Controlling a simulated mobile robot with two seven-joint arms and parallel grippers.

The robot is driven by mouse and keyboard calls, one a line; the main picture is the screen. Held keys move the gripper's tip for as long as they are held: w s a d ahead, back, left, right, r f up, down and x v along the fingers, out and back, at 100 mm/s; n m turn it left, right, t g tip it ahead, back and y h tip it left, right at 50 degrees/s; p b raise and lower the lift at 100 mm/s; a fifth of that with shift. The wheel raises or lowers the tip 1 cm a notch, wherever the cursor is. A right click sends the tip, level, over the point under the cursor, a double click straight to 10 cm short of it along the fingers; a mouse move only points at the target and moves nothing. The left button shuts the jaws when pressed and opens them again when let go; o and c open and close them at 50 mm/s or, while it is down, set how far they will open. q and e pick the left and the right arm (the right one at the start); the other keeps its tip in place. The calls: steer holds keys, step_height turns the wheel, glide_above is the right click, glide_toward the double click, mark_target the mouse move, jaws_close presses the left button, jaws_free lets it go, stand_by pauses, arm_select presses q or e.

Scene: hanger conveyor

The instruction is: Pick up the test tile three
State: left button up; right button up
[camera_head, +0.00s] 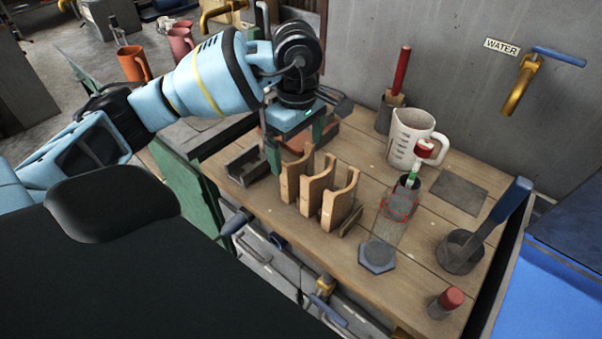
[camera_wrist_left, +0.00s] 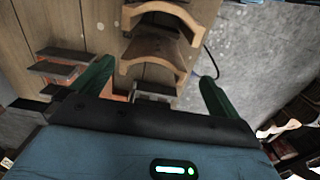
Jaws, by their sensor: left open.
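My left gripper (camera_head: 295,153) hangs over the back left part of the wooden bench (camera_head: 372,165), behind the curved wooden stands. Its green fingers are spread apart; in the left wrist view the gripper (camera_wrist_left: 155,80) shows nothing clamped between them. I see no number marking test tile three and cannot tell which piece it is. A dark grey slotted piece (camera_head: 248,162) lies just left of the fingers. Terracotta-coloured pieces (camera_head: 282,149) lie partly hidden behind the fingers. The left wrist view shows grey slabs (camera_wrist_left: 60,62) left of the gripper and curved wooden stands (camera_wrist_left: 160,66) ahead.
Three curved wooden stands (camera_head: 340,203) stand close to the gripper. A measuring jug (camera_head: 408,140), a flat grey plate (camera_head: 459,191), a grey hexagonal piece (camera_head: 377,255) and a dark cup with a blue-handled tool (camera_head: 462,250) fill the right side. A wall with a brass tap (camera_head: 520,85) stands behind.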

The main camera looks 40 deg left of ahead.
mark_target(301, 164)
arm_select(q)
steer(key=shift+w+d+f, duration=0.1)
steer(key=shift+w+f, duration=0.1)
steer(key=shift+f, duration=1.2)
steer(key=shift+w+f, duration=0.2)
steer(key=shift+f, duration=1.2)
steer(key=c, duration=1.1)
arm_select(e)
steer(key=shift+w+r, duration=0.3)
steer(key=shift+r, duration=0.05)
